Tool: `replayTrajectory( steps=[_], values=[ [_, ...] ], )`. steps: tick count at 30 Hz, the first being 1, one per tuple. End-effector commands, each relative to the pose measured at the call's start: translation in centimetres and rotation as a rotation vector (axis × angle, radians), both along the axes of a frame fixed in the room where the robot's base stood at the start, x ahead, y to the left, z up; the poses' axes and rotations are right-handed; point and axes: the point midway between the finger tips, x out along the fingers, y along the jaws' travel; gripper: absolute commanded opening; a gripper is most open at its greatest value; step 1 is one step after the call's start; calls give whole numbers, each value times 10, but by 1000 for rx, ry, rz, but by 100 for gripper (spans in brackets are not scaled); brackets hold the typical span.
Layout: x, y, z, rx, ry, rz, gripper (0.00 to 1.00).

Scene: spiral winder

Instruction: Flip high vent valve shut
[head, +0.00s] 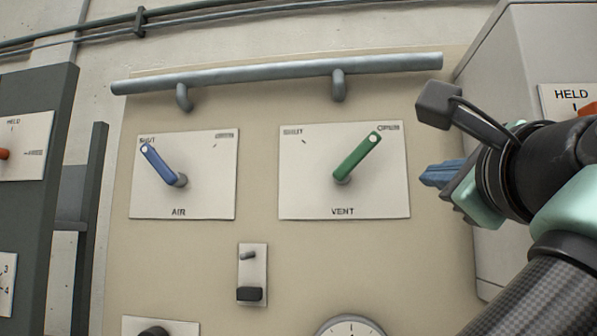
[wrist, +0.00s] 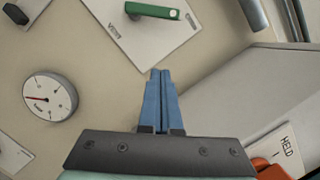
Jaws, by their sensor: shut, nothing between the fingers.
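The vent valve has a green lever (head: 358,157) on a white plate (head: 300,195) marked SHUT at upper left, OPEN at upper right and VENT below. The lever slants up to the right, its tip by OPEN. It also shows in the wrist view (wrist: 152,11) at the top. My gripper (head: 428,176), with blue fingers, is just right of the vent plate in the head view, apart from the lever. In the wrist view my gripper (wrist: 160,75) has its fingers together, with nothing between them, pointing toward the vent plate's edge.
A blue AIR lever (head: 162,163) on the left plate points up-left to SHUT. A grey rail (head: 265,74) runs above both plates. A small switch (head: 249,292) and a gauge (head: 350,327) sit below. A grey cabinet (head: 500,60) with a HELD plate stands at the right.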

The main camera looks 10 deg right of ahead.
Motion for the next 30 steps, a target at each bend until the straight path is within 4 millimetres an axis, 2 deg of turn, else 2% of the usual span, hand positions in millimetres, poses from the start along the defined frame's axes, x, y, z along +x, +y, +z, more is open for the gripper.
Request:
replayTrajectory(
  steps=[13,17,23,30],
  values=[
    [1,2,2,48,0,33,0],
    [8,2,4,48,3,34,0],
    [39,-1,13,48,4,35,0],
    [90,-7,22,48,4,35,0]
  ],
)
